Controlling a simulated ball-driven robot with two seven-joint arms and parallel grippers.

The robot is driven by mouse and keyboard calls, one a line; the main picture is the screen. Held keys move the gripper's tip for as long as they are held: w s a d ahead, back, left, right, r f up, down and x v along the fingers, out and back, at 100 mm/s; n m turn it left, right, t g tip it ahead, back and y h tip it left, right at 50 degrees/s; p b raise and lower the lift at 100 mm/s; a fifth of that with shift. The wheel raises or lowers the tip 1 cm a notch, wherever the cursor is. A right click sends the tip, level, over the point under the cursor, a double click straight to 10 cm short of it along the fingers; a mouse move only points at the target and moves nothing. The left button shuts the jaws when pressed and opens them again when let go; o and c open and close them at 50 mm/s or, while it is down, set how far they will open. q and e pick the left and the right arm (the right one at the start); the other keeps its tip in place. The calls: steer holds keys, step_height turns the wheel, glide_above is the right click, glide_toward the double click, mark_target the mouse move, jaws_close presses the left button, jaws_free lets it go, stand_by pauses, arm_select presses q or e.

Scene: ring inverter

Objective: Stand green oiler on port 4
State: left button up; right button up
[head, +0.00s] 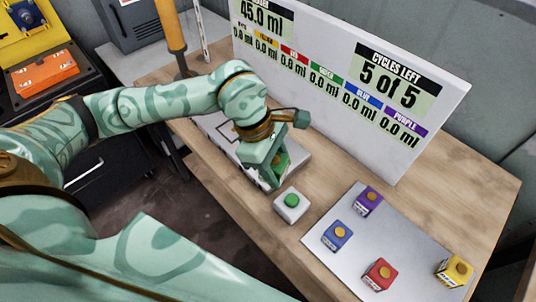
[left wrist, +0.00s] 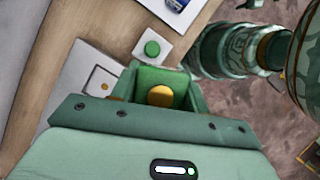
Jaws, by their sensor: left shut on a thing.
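My left gripper (head: 266,170) is shut on the green oiler (head: 282,161), which is mostly hidden by the fingers in the head view. In the left wrist view the green oiler (left wrist: 150,77) with its round yellow top sits between the two fingers of the left gripper (left wrist: 160,84). The gripper is over the right part of a pale port plate (head: 212,124) with dark outlines. In the left wrist view the plate (left wrist: 80,65) shows one square marking with a small dot. I cannot read port 4, nor tell whether the oiler touches the plate. My right gripper is not in view.
A white block with a green button (head: 291,201) stands just right of the gripper. Blue (head: 337,236), purple (head: 367,201), red (head: 380,275) and yellow (head: 453,271) oilers stand on a grey mat (head: 318,263). A display board (head: 440,95) stands behind, reading "5 of 5" cycles left.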

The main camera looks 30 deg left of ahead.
arm_select(q)
steer(key=w+a+f, duration=0.2)
steer(key=w+f, duration=0.1)
steer(key=w+a+f+b, duration=0.1)
steer(key=w+a+f, duration=0.1)
steer(key=w+f, duration=0.1)
steer(key=w+a+f+b, duration=0.1)
steer(key=w+a+f, duration=0.1)
steer(key=w, duration=0.2)
steer(key=shift+w+a+f, duration=0.15)
steer(key=shift+a+f, duration=0.1)
steer(key=shift+f, duration=0.15)
steer(key=shift+w+a+f, duration=0.1)
steer(key=shift+w+f, duration=0.05)
step_height(320, 180, down, 3)
steer(key=shift+w+a+f+b, duration=0.1)
steer(key=shift+w+f+b, duration=0.1)
steer(key=shift+b, duration=0.3)
steer(key=shift+f, duration=0.15)
steer(key=o, duration=1)
steer(key=shift+o, duration=0.2)
steer(key=p+v, duration=0.1)
steer(key=v, duration=1.1)
steer(key=shift+p, duration=0.3)
